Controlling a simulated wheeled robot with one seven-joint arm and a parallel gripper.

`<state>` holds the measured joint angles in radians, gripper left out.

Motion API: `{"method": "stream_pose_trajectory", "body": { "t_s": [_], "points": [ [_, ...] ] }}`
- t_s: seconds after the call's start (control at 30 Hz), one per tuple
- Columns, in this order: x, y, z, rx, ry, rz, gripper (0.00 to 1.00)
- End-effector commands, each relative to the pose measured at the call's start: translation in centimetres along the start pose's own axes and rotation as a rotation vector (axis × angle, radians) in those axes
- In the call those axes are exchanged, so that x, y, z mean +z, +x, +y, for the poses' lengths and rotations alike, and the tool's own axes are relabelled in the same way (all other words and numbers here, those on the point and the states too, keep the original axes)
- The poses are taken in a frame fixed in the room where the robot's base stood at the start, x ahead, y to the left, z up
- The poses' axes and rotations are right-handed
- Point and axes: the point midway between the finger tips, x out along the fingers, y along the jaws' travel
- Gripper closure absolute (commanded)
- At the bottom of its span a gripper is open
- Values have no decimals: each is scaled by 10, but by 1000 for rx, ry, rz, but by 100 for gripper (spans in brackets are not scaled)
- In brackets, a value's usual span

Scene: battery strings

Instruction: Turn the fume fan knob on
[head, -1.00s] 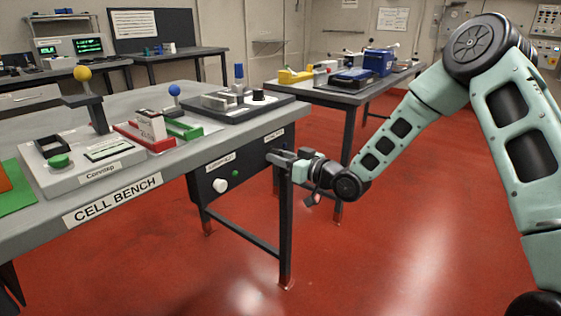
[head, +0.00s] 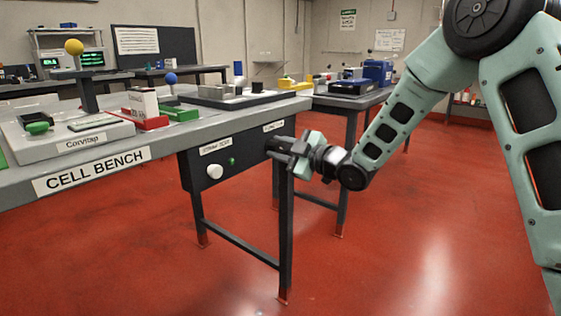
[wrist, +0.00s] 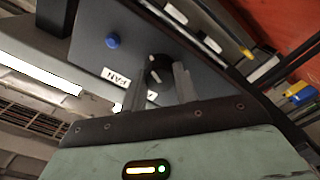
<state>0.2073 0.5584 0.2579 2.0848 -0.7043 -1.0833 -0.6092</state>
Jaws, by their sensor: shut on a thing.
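The fume fan knob (wrist: 154,70) is a dark round knob with a white mark, on the dark panel near a label reading FAN. In the wrist view my gripper (wrist: 162,75) has its two fingers on either side of the knob, shut on it. In the head view my gripper (head: 278,148) reaches the right end of the panel (head: 190,170) under the cell bench.
A white knob (head: 214,171) and a small green light (head: 232,161) sit further left on the same panel. A blue button (wrist: 112,41) shows near the fan knob in the wrist view. The bench leg (head: 286,235) stands just below my gripper. The red floor at right is clear.

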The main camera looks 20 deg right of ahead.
Motion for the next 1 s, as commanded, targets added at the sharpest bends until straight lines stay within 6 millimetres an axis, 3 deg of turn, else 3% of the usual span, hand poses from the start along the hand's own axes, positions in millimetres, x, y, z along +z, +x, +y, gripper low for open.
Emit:
{"method": "stream_pose_trajectory", "body": {
  "t_s": [0.5,1.0],
  "points": [
    [2,0,-3,-1,-367,0,93],
    [1,0,0,-2,-450,-1,93]
  ]
}}
